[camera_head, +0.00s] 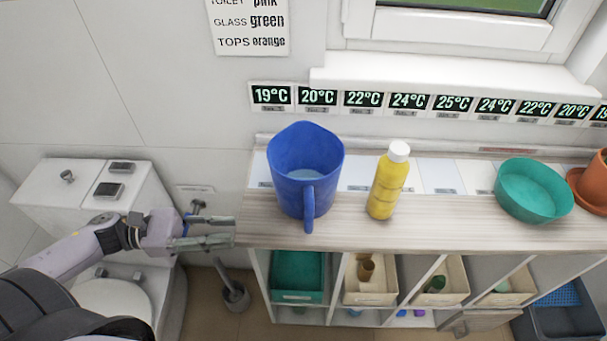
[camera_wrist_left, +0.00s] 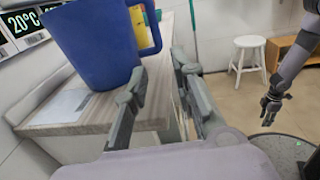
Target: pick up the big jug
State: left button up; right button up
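The big blue jug (camera_head: 304,152) stands upright near the left end of the wooden counter, its handle (camera_head: 309,208) toward the front edge. My left gripper (camera_head: 234,230) is open and empty just off the counter's left end, left of the jug and apart from it. In the left wrist view the jug (camera_wrist_left: 92,45) fills the upper left, beyond the open fingers (camera_wrist_left: 160,72). My right gripper (camera_wrist_left: 270,108) shows small at the right of that view; its opening is unclear.
A yellow bottle (camera_head: 388,182) with a white cap stands right of the jug. A teal bowl (camera_head: 534,190) and a terracotta pot (camera_head: 593,182) are farther right. Bins fill the shelf (camera_head: 336,315) below. A toilet (camera_head: 110,295) is at left. A white stool (camera_wrist_left: 248,45) stands beyond the counter.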

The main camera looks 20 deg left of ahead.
pick_arm(q)
jog(key=p+x, duration=0.2)
jog(key=x, duration=0.7)
jog(key=shift+w+d+r, duration=0.1)
jog(key=shift+w+d, duration=0.05)
jog(key=shift+d, duration=0.05)
jog(key=shift+w+d, duration=0.15)
jog(key=shift+d, duration=0.3)
jog(key=shift+w+d+p, duration=0.2)
jog(key=shift+d+p, duration=0.05)
jog(key=shift+p, duration=0.05)
jog(key=p+x, duration=0.2)
jog(key=x, duration=0.2)
jog(key=shift+w, duration=0.15)
jog(key=shift+d, duration=0.2)
pick_arm(e)
jog(key=r, duration=0.4)
jog(key=shift+s+d+r, duration=0.3)
jog(key=shift+r, duration=0.05)
pick_arm(q)
jog(key=shift+c, duration=0.3)
